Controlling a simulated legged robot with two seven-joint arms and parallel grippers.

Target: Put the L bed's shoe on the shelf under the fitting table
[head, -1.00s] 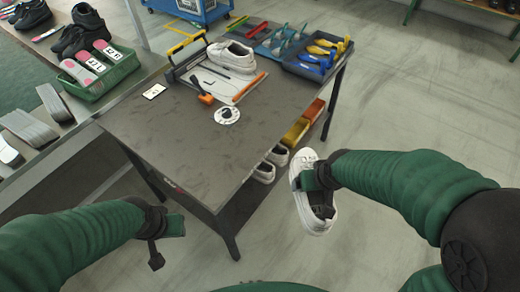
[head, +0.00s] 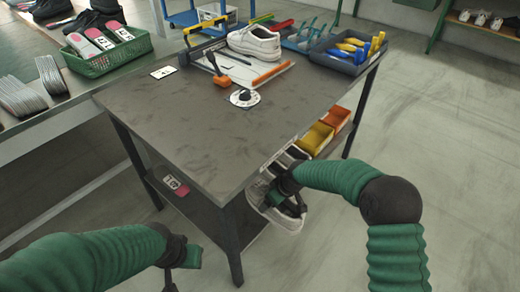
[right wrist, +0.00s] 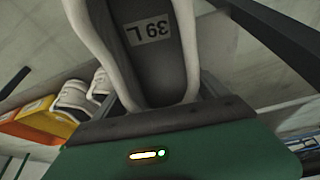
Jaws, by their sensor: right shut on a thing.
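A white shoe (head: 284,221) is in my right gripper (head: 290,197), beside the right edge of the fitting table (head: 180,110) and below its top. In the right wrist view the shoe's grey insole (right wrist: 150,65) reads "39 L". The gripper is shut on the shoe. The lower shelf (head: 205,217) shows under the table; I cannot tell whether the shoe touches it. My left gripper (head: 182,270) is open and empty, low in front of the table. Another white shoe (head: 255,42) stands on the tabletop.
Yellow and orange bins (head: 316,138) are at the shelf's right side. White shoes (right wrist: 75,97) sit near them in the right wrist view. A table leg (head: 232,245) stands left of the held shoe. Floor to the right is clear.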

